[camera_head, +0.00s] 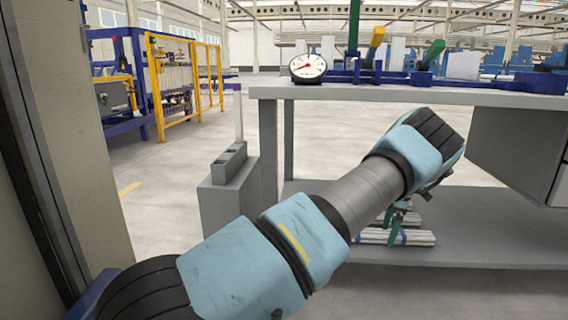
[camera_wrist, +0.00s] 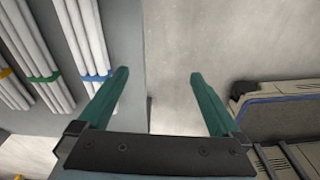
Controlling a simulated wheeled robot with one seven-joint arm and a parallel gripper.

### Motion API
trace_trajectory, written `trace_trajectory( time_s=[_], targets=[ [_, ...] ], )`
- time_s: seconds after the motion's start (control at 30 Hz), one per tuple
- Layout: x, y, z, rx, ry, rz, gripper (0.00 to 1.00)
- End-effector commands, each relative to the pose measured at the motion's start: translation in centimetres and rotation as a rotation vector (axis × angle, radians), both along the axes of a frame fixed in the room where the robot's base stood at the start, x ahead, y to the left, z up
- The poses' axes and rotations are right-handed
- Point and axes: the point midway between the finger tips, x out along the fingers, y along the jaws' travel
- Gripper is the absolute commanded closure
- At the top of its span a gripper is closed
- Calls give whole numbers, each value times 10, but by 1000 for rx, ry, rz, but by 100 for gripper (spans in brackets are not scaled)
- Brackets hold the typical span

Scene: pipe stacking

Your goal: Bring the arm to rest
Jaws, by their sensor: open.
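My arm reaches from the lower left toward the middle right in the head view, in front of a grey workbench (camera_head: 400,97). My gripper shows in the wrist view (camera_wrist: 158,80) with two green fingers spread wide apart and nothing between them. In the head view the gripper is mostly hidden behind my wrist. Bundles of pale pipes (camera_wrist: 88,40) with coloured straps lie on a grey shelf (camera_wrist: 128,60), left of the fingers in the wrist view. Pipes also show on the bench's lower shelf in the head view (camera_head: 412,238), partly behind my arm.
A round dial gauge (camera_head: 308,67) and blue fixtures stand on the bench top. A grey block-like stand (camera_head: 226,195) is left of the bench leg. A grey cabinet (camera_head: 515,140) hangs under the bench at right. Open floor (camera_head: 170,200) lies toward the yellow fence (camera_head: 172,90).

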Motion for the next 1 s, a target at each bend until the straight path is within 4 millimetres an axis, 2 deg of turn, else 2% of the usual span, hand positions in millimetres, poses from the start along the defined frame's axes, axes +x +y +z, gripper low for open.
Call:
trace_trajectory(
  time_s=[0.1, 0.27, 0.37, 0.47, 0.57, 0.7, 0.8, 1.0],
  targets=[
    [14, 34, 19, -17, 9, -24, 0],
    [25, 91, 46, -46, 25, -95, 0],
    [25, 140, 68, -70, 36, -172, 0],
    [14, 194, 93, -99, 43, -291, 0],
    [-9, 242, 115, -122, 43, -436, 0],
    [-54, 298, 143, -138, 26, -671, 0],
    [-92, 329, 160, -132, 7, -853, 0],
    [-160, 368, 178, -87, -21, -1165, 0]
  ],
)
